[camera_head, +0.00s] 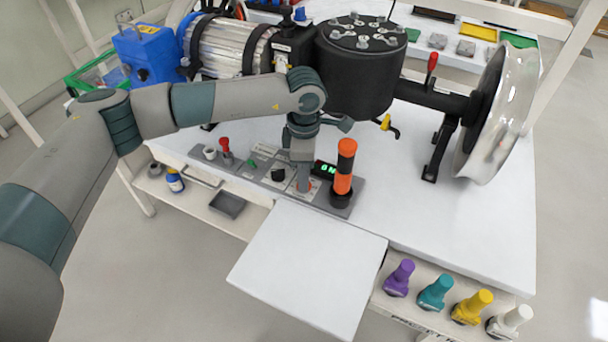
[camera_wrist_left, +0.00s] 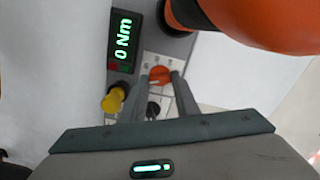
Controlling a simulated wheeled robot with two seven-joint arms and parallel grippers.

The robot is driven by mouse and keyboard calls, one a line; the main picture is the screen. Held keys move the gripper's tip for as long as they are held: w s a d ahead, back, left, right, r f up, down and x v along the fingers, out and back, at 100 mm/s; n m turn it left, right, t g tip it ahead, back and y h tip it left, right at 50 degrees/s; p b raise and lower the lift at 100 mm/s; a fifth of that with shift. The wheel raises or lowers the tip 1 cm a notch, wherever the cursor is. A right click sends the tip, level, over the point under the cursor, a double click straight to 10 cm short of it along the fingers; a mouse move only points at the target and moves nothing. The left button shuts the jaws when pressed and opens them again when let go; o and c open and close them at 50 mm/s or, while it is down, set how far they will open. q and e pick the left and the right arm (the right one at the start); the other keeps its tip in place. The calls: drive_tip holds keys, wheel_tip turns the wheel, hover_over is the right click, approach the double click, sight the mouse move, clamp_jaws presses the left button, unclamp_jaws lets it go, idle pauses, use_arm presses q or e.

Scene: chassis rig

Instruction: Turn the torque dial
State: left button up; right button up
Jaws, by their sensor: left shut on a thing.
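The torque dial (camera_wrist_left: 159,74) is a small orange knob on a light plate of the grey control panel (camera_head: 258,172). My left gripper (camera_head: 304,182) reaches straight down onto the panel. In the left wrist view, its two fingers (camera_wrist_left: 159,82) stand on either side of the dial and are shut on it. In the head view the gripper mostly hides the dial. The display (camera_wrist_left: 122,40) beside the dial reads 0 Nm in green. My right gripper is not in view.
An orange and black upright cylinder (camera_head: 344,168) stands close right of the gripper. A red-tipped lever (camera_head: 225,148) and a black knob (camera_head: 278,174) are on the panel's left. A large black housing (camera_head: 358,75) is behind. The white shelf (camera_head: 305,262) in front is clear.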

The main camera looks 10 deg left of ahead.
use_arm(q)
drive_tip(key=o, duration=1)
drive_tip(key=shift+o, duration=0.2)
drive_tip(key=shift+r, duration=0.1)
drive_tip(key=shift+r, duration=0.55)
wheel_tip(320, 180, up, 16)
drive_tip(key=b, duration=0.2)
drive_tip(key=shift+b, duration=0.3)
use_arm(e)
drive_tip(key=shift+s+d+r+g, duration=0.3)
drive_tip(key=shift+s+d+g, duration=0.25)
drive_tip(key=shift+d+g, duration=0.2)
use_arm(q)
drive_tip(key=shift+r, duration=0.1)
